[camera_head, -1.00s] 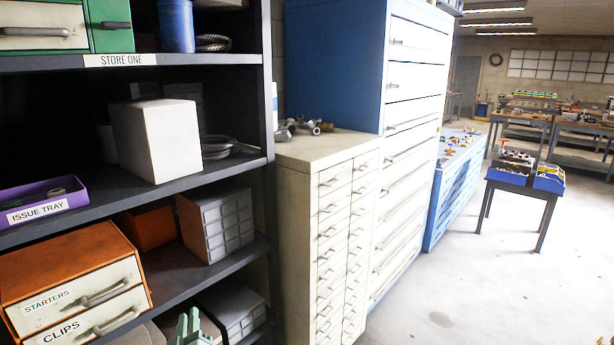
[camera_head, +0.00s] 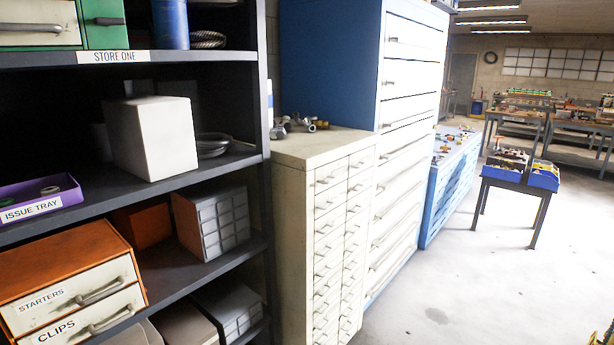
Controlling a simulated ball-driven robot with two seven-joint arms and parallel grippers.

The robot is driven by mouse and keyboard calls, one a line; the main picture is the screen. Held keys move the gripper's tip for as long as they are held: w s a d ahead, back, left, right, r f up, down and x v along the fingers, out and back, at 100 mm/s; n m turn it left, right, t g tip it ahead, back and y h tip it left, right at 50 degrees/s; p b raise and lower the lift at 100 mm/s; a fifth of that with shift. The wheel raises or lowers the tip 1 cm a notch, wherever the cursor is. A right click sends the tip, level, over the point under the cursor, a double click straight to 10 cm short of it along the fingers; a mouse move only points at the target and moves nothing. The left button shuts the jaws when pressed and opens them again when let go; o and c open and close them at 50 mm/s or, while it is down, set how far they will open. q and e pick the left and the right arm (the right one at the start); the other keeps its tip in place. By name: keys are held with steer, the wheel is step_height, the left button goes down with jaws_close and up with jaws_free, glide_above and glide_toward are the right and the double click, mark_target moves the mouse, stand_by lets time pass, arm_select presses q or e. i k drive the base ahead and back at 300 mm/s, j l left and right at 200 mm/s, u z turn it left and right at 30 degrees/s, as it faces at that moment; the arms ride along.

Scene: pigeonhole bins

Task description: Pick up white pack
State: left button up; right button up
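A plain white box (camera_head: 152,138), which looks like the white pack, stands upright on the middle shelf (camera_head: 120,192) of the dark rack at left. Its front and one side face me, and nothing touches it from the front. Neither of my grippers can be made out in the head view. A small yellow-green piece shows at the bottom right edge, too cut off to identify.
A purple issue tray (camera_head: 42,204) sits left of the box, and a coiled cable (camera_head: 212,146) right of it. An orange drawer unit (camera_head: 75,275) and a grey drawer block (camera_head: 215,222) fill the shelf below. Open floor (camera_head: 450,285) lies at right.

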mark_target(48, 191)
steer(key=u, duration=1.35)
